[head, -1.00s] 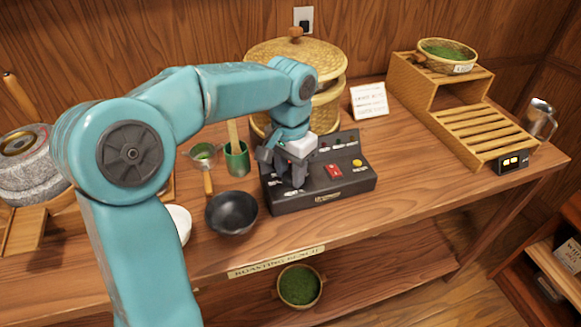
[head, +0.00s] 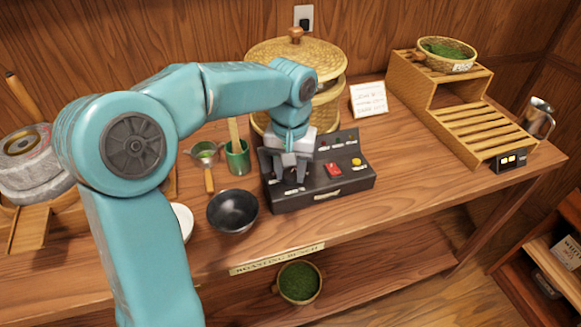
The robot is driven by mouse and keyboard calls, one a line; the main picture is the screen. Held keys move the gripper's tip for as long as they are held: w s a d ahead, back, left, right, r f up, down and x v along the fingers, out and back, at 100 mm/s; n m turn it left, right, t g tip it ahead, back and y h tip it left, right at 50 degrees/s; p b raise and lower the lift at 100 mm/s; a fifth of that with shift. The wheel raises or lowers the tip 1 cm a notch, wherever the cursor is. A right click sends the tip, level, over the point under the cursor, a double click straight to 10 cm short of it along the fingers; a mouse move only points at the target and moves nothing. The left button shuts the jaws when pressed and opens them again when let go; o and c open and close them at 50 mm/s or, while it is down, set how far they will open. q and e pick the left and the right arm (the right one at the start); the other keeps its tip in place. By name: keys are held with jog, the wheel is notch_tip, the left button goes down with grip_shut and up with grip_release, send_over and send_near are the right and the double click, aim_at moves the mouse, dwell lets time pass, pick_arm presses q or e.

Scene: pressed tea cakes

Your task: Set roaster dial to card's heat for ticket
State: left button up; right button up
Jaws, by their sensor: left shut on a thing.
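The roaster control box (head: 318,196) is a black panel on the wooden bench, with a red switch (head: 334,169), a yellow button (head: 357,162) and small lights along its top. My left gripper (head: 289,178) points down over the left part of the panel, its jaws shut on the dial there. The dial itself is hidden by the jaws. A white card (head: 369,99) with handwritten lines stands behind the panel to the right; its words are too small to read. My right gripper is out of view.
A lidded woven basket (head: 295,62) stands behind the panel. A black pan (head: 233,211) and a green cup (head: 237,158) are to its left. A slatted wooden stand (head: 484,130) with a bowl of green leaves (head: 446,52) is at right. Bench between panel and stand is clear.

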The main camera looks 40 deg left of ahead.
aim_at(290, 174)
pick_arm(q)
jog(key=o, duration=0.8)
jog(key=shift+s+r, duration=0.1)
jog(key=shift+c, duration=0.2)
jog(key=shift+r, duration=0.4)
notch_tip(290, 174, up, 16)
jog(key=p, duration=0.3)
jog(key=shift+f+p, duration=0.2)
jog(key=shift+p, duration=0.15)
